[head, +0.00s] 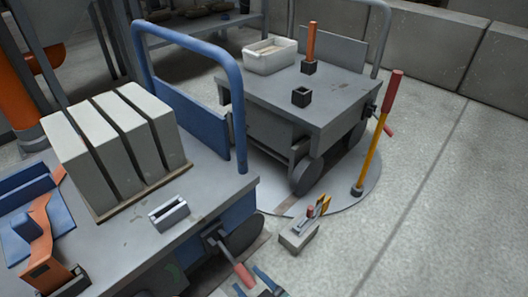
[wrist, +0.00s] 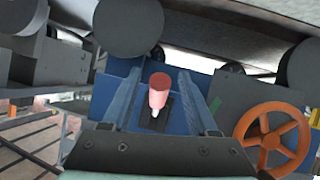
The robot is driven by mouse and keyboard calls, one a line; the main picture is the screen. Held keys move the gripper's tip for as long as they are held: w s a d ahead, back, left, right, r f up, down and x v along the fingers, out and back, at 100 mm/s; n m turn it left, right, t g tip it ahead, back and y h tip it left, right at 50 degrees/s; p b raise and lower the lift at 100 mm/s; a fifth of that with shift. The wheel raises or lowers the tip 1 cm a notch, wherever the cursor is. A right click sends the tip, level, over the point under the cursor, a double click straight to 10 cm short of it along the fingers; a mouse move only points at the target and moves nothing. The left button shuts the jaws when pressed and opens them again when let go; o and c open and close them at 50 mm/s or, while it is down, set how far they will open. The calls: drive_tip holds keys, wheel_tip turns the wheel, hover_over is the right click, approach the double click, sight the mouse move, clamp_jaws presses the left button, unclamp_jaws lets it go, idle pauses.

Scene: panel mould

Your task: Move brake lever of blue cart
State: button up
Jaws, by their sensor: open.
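The blue cart (head: 215,184) stands at the left in the head view, with a blue push handle. Its brake lever (head: 242,272) sticks out from the near right side below the deck, with a red grip. In the wrist view the red grip of the brake lever (wrist: 159,90) points toward the camera, between my two blue fingers. My gripper (head: 255,283) is at the bottom edge of the head view, just beside the lever's grip. It also shows in the wrist view (wrist: 162,78). It is open, with gaps on both sides of the grip; contact is not visible.
Grey slabs (head: 112,140) and an orange clamp (head: 40,240) sit on the blue cart's deck. A grey cart (head: 300,95) stands behind on a round floor plate. A yellow lever (head: 375,145) and a small control box (head: 298,237) stand nearby. Floor at right is clear.

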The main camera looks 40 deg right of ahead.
drive_tip(key=p+v, duration=0.5)
drive_tip(key=v, duration=0.8)
drive_tip(key=shift+d, duration=0.1)
